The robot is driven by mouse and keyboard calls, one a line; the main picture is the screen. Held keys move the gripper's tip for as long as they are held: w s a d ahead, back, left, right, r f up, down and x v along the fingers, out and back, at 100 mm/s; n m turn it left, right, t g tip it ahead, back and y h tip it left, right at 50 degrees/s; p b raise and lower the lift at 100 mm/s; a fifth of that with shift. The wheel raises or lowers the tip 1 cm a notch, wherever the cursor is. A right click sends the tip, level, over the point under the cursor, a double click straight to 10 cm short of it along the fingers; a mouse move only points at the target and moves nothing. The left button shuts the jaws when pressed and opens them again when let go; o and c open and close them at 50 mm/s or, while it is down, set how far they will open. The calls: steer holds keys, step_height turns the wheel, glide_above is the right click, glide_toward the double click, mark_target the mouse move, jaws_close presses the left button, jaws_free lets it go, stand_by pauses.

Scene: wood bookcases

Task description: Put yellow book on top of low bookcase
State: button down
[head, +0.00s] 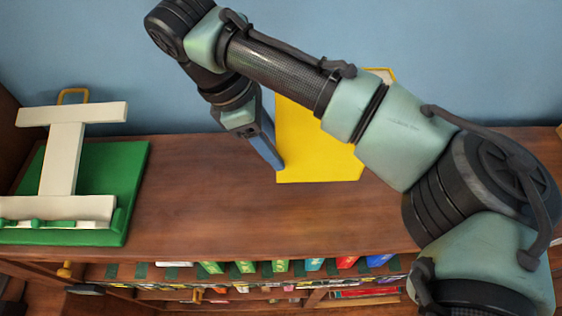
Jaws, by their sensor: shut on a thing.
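The yellow book (318,150) shows in the head view, upright or nearly so, with its lower edge at or just above the wooden top of the low bookcase (200,190). I cannot tell whether it touches the top. My gripper (268,150) is at the book's left edge and is shut on it. My arm crosses in front of the book's upper right part and hides it. A bit of the book's top edge shows above the arm.
A green stand with a cream I-shaped piece (65,150) stands at the left end of the top. Several coloured books (290,266) fill the shelf below the front edge. A blue wall (100,50) is behind. The top between stand and book is clear.

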steer(key=shift+w+f+p, duration=0.1)
steer(key=shift+f+p, duration=0.65)
steer(key=shift+f, duration=2)
steer(key=shift+f, duration=0.15)
steer(key=shift+c, duration=1.8)
jaws_free()
steer(key=b+v, duration=0.1)
steer(key=v, duration=1.1)
